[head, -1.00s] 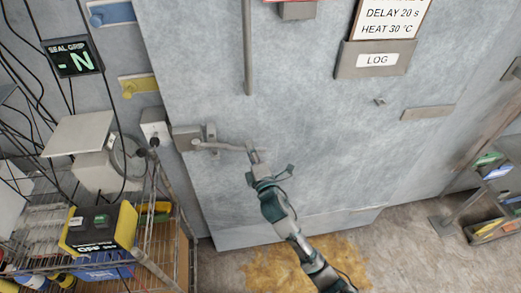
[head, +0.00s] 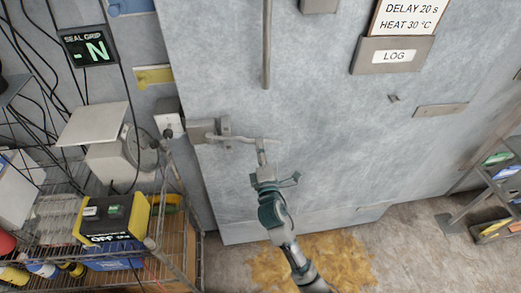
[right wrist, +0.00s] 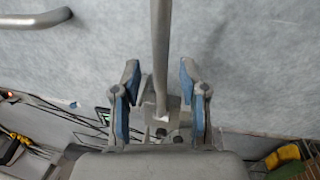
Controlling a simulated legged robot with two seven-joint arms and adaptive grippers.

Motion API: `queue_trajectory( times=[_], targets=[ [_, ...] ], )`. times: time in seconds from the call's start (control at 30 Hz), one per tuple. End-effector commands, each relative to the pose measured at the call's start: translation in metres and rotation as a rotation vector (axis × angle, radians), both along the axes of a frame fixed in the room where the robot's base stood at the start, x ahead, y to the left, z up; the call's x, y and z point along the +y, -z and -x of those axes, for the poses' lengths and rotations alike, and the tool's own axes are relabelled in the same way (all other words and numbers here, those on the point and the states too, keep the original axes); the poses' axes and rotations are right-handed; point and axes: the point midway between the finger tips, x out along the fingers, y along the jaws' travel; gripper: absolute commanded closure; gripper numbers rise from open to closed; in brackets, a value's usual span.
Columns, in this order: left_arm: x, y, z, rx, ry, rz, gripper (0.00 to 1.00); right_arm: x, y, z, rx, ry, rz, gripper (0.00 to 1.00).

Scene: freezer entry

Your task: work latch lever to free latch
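The latch lever (head: 238,138) is a thin grey bar running roughly level to the right from the latch block (head: 203,131) at the left edge of the large grey door. My right gripper (head: 262,153) is at the lever's outer part, coming from below. In the right wrist view the lever (right wrist: 160,50) passes between the two blue-padded fingers of my right gripper (right wrist: 158,82). The fingers are spread, with a visible gap on each side of the bar. The latch block is partly visible beyond the fingers there. My left gripper is not in view.
A wire cart (head: 165,235) with a yellow-black device (head: 112,218) stands at left, close to the latch. A scale (head: 122,160) sits above it. A vertical door handle (head: 267,45) is above the lever. A shelf (head: 495,190) stands at right. The floor between is free.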

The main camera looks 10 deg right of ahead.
Motion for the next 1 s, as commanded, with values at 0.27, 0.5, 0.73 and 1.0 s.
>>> queue_trajectory(
  times=[0.27,0.5,0.73,1.0],
  targets=[
    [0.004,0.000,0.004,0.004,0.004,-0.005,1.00,-0.001,-0.002,0.004,-0.005,0.000,0.000,0.57],
    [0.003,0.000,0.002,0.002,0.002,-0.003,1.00,0.001,0.007,0.042,-0.001,-0.001,0.000,0.57],
    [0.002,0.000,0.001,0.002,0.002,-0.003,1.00,0.002,0.017,0.090,0.001,-0.001,0.001,0.57],
    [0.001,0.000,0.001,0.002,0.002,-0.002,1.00,0.003,0.021,0.115,0.000,-0.001,0.002,0.57]
  ],
)
